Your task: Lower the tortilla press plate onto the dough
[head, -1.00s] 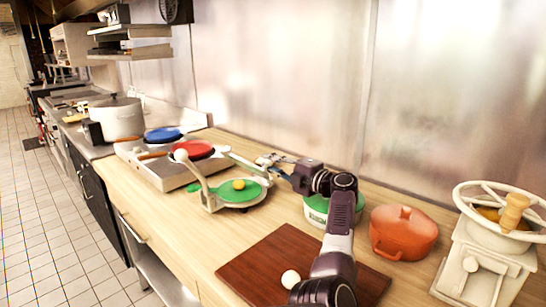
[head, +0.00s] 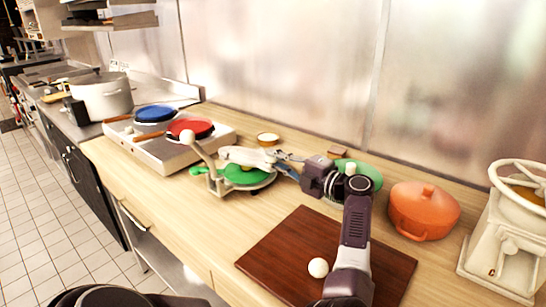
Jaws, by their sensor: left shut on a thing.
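The tortilla press (head: 217,182) stands on the wooden counter, left of the middle. It has a green lower plate, a cream lever with a round knob, and a pale upper plate (head: 248,157). The upper plate is tilted low over the green plate. The dough is hidden from view, apparently under the upper plate. My left gripper (head: 284,160) is at the right edge of the upper plate and is shut on it; the exact contact is small and hard to see. My right gripper is not in view.
A brown board (head: 290,245) with a white ball (head: 318,267) lies in front. An orange pot (head: 424,212) and a cream grinder (head: 503,240) stand right. A burner (head: 165,152) with red and blue pans stands left of the press. A small bowl (head: 268,139) sits behind it.

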